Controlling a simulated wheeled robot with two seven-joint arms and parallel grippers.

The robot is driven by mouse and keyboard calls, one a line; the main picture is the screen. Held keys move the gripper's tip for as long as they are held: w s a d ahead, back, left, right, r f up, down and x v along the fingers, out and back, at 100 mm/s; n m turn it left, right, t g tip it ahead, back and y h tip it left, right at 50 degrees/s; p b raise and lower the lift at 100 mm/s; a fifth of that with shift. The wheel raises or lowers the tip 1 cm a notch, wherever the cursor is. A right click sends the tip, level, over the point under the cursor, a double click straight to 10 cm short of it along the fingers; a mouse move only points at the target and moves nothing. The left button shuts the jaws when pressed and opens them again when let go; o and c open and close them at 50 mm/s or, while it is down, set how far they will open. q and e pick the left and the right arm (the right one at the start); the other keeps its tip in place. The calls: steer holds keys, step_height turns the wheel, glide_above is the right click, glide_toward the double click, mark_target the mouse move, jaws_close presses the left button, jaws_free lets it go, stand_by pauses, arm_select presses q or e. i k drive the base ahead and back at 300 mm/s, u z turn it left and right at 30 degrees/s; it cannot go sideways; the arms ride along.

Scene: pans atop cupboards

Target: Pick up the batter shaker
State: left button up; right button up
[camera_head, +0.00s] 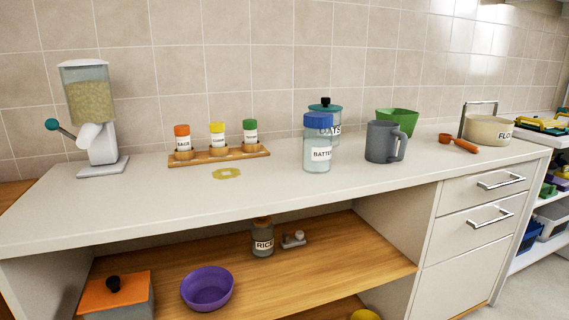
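The batter shaker (317,146) stands upright on the white countertop, right of the middle of the head view. It is a clear, pale cylinder with a blue lid and a label whose visible letters read "BATTE". It partly covers a jar with a teal lid (325,108) and an "OATS" label right behind it. A grey jug (381,142) stands to its right with a gap between them. Neither of my grippers shows in this view.
A spice rack (218,157) and a yellowish spill (227,173) lie left of the shaker. A grain dispenser (90,110) stands far left. A green container (398,121), an orange scoop (459,143) and a flour bin (487,131) are right. The counter's front strip is clear.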

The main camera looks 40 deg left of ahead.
mark_target(318, 144)
steer(key=k, duration=0.3)
steer(key=u, duration=1.05)
